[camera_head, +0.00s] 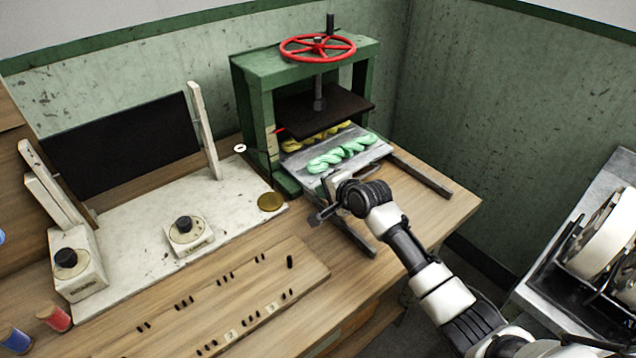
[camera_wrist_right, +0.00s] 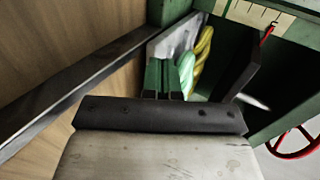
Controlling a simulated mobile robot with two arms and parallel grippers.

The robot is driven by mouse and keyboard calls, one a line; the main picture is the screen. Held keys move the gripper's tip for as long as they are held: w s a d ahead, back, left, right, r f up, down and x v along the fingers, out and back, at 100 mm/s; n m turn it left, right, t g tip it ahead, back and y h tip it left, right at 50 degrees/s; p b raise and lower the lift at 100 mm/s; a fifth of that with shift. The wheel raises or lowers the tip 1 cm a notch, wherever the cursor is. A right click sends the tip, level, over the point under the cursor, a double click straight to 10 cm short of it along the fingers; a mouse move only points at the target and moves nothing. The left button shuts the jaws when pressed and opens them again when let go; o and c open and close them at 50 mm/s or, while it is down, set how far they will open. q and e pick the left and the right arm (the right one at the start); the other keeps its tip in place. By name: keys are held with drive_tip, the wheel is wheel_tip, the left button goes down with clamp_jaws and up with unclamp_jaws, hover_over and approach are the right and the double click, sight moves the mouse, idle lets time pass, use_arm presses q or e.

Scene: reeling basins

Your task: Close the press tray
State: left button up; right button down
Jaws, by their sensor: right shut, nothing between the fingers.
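The press tray (camera_head: 347,163) is a grey slab on dark rails, standing partly out of the front of the green press (camera_head: 256,100). A mint green skein (camera_head: 342,152) lies on its front part and a yellow skein (camera_head: 316,138) lies farther in, under the dark press plate (camera_head: 325,108). My right gripper (camera_head: 334,182) is shut and empty at the tray's front edge; I cannot tell whether it touches. In the right wrist view the fingers (camera_wrist_right: 163,78) point at the tray (camera_wrist_right: 172,42), beside the green skein (camera_wrist_right: 185,72). My left gripper is not in view.
The red handwheel (camera_head: 318,48) tops the press. Dark rails (camera_head: 421,174) reach out over the wooden table (camera_head: 440,200) on both sides of the tray. A white board with a dial (camera_head: 188,230) and a brass disc (camera_head: 271,201) lies to the left. A reel machine (camera_head: 600,240) stands at right.

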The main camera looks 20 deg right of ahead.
drive_tip(key=shift+w+a, duration=0.25)
drive_tip(key=shift+w, duration=0.4)
drive_tip(key=shift+w+a, duration=0.25)
drive_tip(key=shift+w, duration=0.35)
